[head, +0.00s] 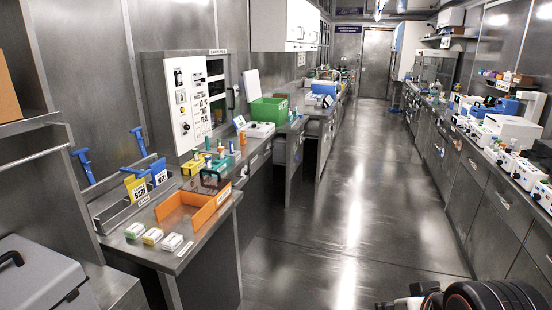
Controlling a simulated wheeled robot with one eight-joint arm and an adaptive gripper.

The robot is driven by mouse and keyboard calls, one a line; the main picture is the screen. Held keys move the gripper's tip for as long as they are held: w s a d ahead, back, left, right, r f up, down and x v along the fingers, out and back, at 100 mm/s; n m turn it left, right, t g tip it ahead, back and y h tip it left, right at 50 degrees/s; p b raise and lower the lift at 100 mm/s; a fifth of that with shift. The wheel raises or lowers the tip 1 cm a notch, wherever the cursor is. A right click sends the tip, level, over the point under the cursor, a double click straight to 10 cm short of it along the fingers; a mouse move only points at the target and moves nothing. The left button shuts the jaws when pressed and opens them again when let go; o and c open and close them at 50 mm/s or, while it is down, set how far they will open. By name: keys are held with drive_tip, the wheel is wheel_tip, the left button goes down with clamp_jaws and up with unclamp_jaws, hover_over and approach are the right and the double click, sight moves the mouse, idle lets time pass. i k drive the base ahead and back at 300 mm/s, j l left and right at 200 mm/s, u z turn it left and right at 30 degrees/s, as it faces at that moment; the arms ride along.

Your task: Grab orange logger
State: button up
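Several small upright coloured blocks stand on the left metal bench (226,196), behind the orange tray. Dark rounded parts of my own arm show at the bottom right edge, over the floor and far from the bench. A small grey and black end there may be my gripper (404,302); its fingers are cut off by the frame edge and unclear.
An orange open-sided tray (193,211) stands at the bench's front edge. Small boxes (153,237) lie left of it. A green bin (269,110) is further along. The aisle floor (330,215) is clear between the two benches.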

sight(243, 136)
drive_tip(key=i, duration=2.15)
